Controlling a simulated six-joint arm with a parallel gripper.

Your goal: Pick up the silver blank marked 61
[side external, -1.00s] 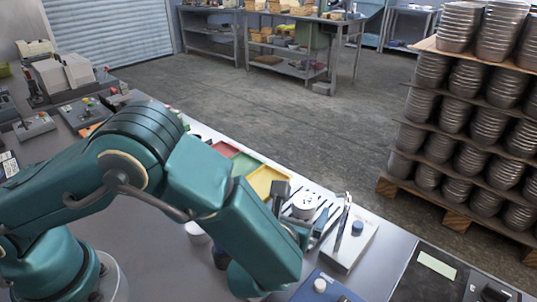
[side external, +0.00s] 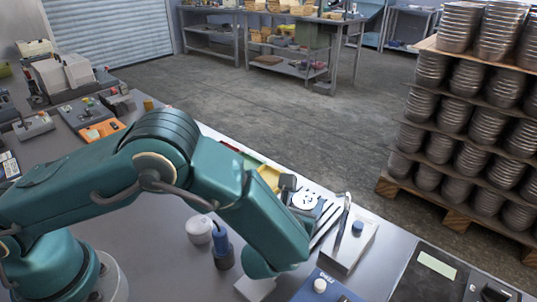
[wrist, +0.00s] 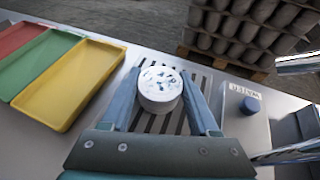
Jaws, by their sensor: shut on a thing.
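A round, pale silver-white blank (wrist: 160,88) with blue marks on top sits between the fingers of my gripper (wrist: 163,92) in the wrist view. The fingers are shut on its sides. Its marks are too small to read as a number. In the side external view the blank (side external: 305,200) shows just beyond my arm, over the slotted rack. Most of my gripper is hidden there behind my arm. I cannot tell whether the blank touches the rack below.
The slotted rack (wrist: 205,75) lies below. Yellow (wrist: 68,82), green (wrist: 42,62) and red (wrist: 18,38) trays stand to the left. A grey box with a blue knob (wrist: 250,105) stands close on the right. A white-topped jar (side external: 199,228) and a blue-and-black cylinder (side external: 222,250) stand near my arm.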

